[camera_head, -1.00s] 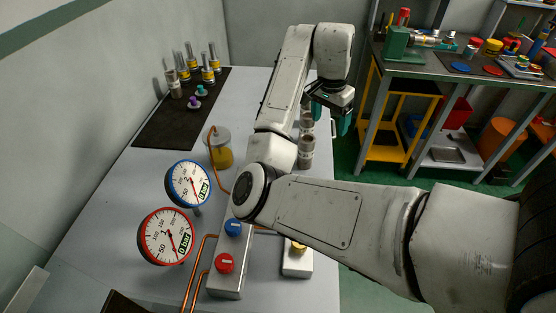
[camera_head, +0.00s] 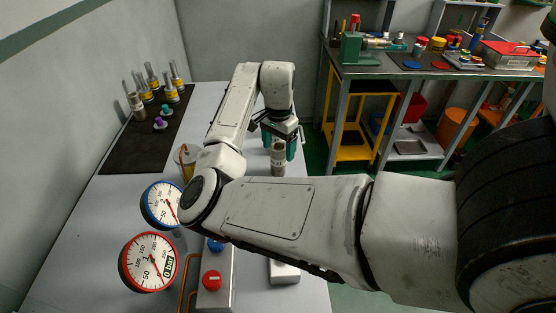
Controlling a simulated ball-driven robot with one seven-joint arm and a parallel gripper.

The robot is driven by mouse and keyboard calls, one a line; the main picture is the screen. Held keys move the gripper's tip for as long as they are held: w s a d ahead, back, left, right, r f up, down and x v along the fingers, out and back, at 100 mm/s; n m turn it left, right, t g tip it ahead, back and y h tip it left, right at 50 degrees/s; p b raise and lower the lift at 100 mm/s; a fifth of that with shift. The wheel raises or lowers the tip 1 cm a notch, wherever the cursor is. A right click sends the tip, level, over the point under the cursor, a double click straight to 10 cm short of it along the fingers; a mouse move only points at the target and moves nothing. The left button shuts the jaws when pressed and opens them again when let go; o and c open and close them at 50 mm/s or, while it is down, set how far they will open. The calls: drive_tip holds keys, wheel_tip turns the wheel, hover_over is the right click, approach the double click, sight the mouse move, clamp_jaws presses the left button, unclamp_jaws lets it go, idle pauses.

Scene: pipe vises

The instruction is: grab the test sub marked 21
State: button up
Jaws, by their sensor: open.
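A grey-brown metal test sub (camera_head: 278,160) stands upright near the right edge of the bench. Its marking is too small to read, so I cannot tell whether it is 21. My gripper (camera_head: 280,141) has teal fingers pointing down, spread apart, just behind and above this sub. I cannot tell whether the sub is between the fingers. The space behind the gripper is hidden by it. A similar grey-brown cylinder (camera_head: 137,105) stands on the dark mat (camera_head: 135,150) at the far left, its marking unreadable too.
Several yellow-banded cylinders (camera_head: 171,93) and small purple and teal pieces (camera_head: 160,123) stand on the mat. A blue gauge (camera_head: 161,205), red gauge (camera_head: 149,262) and a valve block (camera_head: 217,290) occupy the near bench. A cluttered workbench (camera_head: 430,73) stands at the right back.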

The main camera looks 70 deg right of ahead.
drive_tip(key=shift+f, duration=1.5)
drive_tip(key=shift+c, duration=0.2)
drive_tip(key=shift+r, duration=0.1)
clamp_jaws()
